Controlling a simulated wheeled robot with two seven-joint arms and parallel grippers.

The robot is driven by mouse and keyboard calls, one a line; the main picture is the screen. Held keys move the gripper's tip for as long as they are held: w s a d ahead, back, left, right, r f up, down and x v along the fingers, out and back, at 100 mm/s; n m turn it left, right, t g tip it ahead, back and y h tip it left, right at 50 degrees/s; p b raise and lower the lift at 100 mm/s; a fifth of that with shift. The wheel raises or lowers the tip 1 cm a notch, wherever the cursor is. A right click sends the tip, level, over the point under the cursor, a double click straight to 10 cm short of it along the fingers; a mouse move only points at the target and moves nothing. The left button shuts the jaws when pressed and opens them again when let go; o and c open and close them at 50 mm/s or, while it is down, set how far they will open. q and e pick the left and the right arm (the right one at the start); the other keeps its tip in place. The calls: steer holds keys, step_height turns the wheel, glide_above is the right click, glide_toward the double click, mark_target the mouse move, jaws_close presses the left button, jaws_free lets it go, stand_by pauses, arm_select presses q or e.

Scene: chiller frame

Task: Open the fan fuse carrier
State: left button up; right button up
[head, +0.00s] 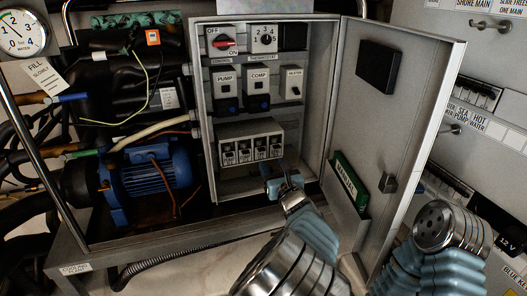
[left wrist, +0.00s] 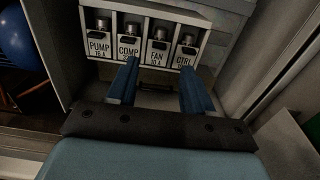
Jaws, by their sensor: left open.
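The fuse block (head: 252,128) is a pale housing low in the open cabinet, with several carriers in a row. In the left wrist view the labels read PUMP, COMP, FAN and CTRL. My left gripper (head: 283,182) is below the block. In the left wrist view its two blue fingers (left wrist: 160,74) are apart and empty, just below the carrier row, roughly either side of the fan carrier's column. My right gripper is out of view.
The cabinet door (head: 412,100) stands open at the right, with a green manual (head: 348,180) in its pocket. Above the block are breakers and a red rotary switch (head: 224,43). A blue motor (head: 155,178) stands at the left. My right arm is near the door.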

mark_target(262, 151)
arm_select(q)
steer(key=p+x, duration=0.1)
steer(key=x, duration=0.7)
steer(key=shift+w, duration=0.25)
steer(key=shift+f, duration=0.1)
jaws_close()
